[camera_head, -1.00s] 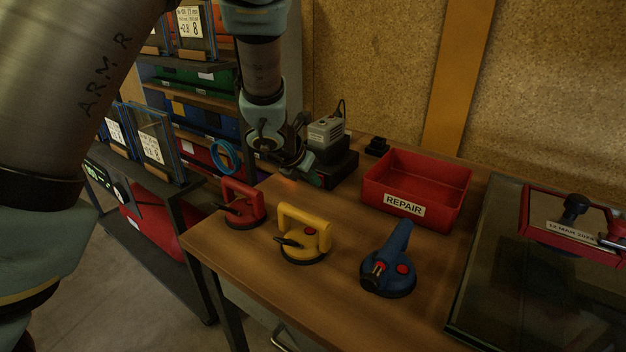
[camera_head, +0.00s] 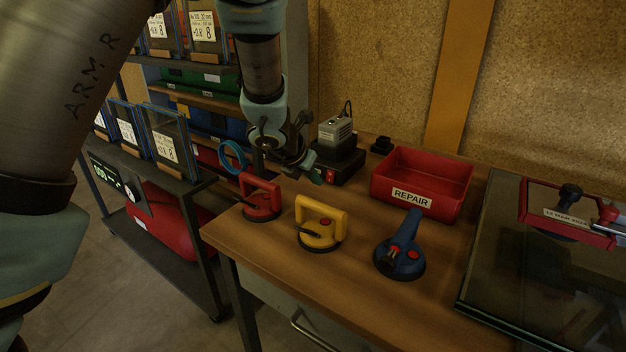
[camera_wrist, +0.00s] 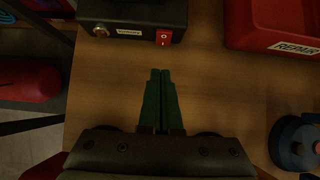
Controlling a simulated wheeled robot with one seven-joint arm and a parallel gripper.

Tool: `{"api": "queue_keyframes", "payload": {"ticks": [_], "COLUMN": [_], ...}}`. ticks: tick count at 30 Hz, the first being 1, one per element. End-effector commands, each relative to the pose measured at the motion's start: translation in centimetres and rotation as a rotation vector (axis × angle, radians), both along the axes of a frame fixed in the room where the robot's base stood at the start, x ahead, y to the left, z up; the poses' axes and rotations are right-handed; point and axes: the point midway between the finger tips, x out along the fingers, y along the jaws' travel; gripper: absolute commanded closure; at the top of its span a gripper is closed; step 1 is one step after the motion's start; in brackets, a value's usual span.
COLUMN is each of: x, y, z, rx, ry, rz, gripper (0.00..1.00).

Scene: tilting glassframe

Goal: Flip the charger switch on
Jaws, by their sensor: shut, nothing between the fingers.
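The charger (camera_head: 341,163) is a black box at the back of the wooden bench, with a grey battery-like block (camera_head: 335,131) on top. Its red rocker switch (camera_wrist: 164,38) is on the front face, right of a yellowish label in the wrist view; it also shows in the head view (camera_head: 330,176). My gripper (camera_wrist: 160,72) is shut and empty, its green fingers together and pointing at the charger's front. The fingertips are a short way in front of the switch, apart from it. In the head view the gripper (camera_head: 317,178) is left of the charger's front.
A red REPAIR bin (camera_head: 422,184) stands right of the charger. Red (camera_head: 261,197), yellow (camera_head: 320,224) and blue (camera_head: 400,247) suction lifters stand along the bench front. Glass with a red-framed holder lies at right. A shelf rack (camera_head: 180,185) stands at left.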

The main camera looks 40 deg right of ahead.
Motion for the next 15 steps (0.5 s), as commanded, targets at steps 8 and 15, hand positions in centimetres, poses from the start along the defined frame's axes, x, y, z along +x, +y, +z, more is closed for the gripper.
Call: {"api": "queue_keyframes", "payload": {"ticks": [8,15], "x": [-0.5,-1.0], "y": [1.6,3.7], "z": [2.3,5.2], "rx": [-0.003,-0.004], "ry": [0.001,0.000], "rz": [0.000,0.000], "gripper": [1.00,1.00]}}
